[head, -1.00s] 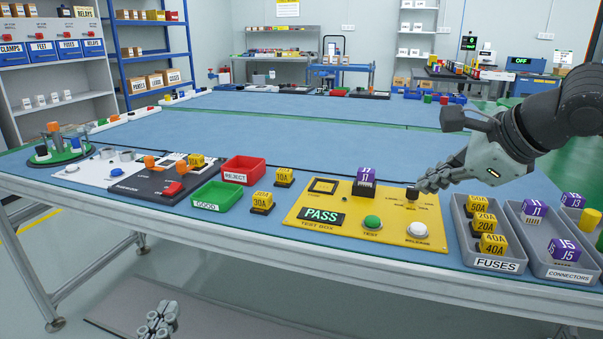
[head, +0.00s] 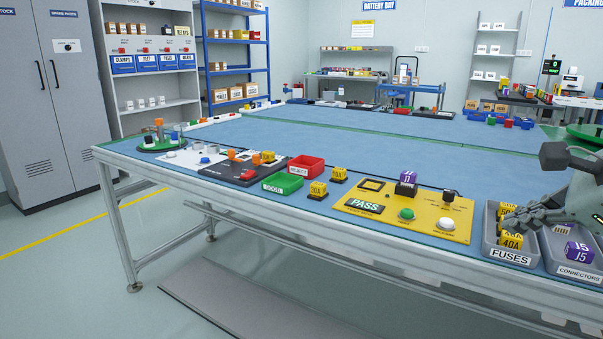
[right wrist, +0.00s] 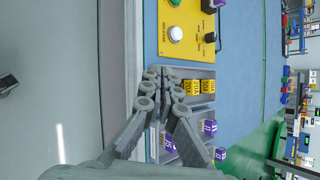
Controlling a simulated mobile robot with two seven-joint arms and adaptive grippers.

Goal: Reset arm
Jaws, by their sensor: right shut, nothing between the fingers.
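My right gripper (head: 512,222) is shut and empty. In the head view it shows over the grey fuses bin (head: 510,256) at the right, hiding part of the yellow fuse blocks (head: 511,240). In the right wrist view its fingers (right wrist: 163,74) point toward the yellow test box (right wrist: 184,48), with the fuses bin beside and behind them. The test box (head: 448,222) shows PASS, and a purple J7 block (head: 408,177) stands in its socket. My left gripper is out of view.
The connectors bin (head: 578,271) with purple blocks (head: 578,252) is at the right end. A green bin (head: 283,184), red reject bin (head: 306,168) and two 30A-type yellow blocks (head: 318,188) sit left of the test box. The blue tabletop behind (head: 400,140) is mostly clear.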

